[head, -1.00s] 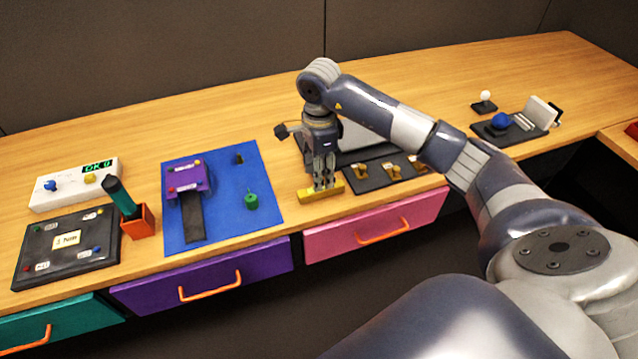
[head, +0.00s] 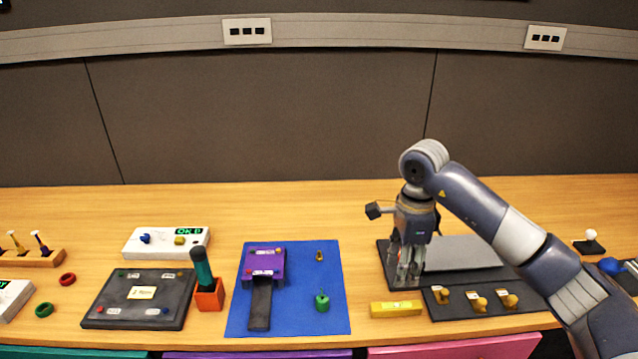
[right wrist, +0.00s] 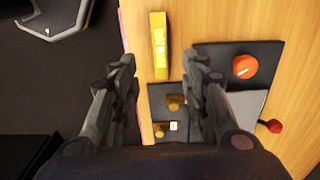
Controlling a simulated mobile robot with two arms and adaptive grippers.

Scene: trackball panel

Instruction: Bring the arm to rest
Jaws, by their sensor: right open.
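My right gripper (head: 405,272) points down over the bench, just behind a yellow bar (head: 396,309) as the head view shows it. Its two fingers are apart with nothing between them. In the right wrist view the open fingers (right wrist: 165,75) frame the bench from above, with the yellow bar (right wrist: 159,46) beyond the tips. The arm is bent and comes in from the right. My left gripper is not in view.
A dark panel with a grey plate (head: 462,252) lies behind and right of the gripper. A strip with yellow knobs (head: 480,301) is in front. A blue mat (head: 330,270) with a purple device (head: 264,262) lies left. A blue ball (head: 611,265) is at the right edge.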

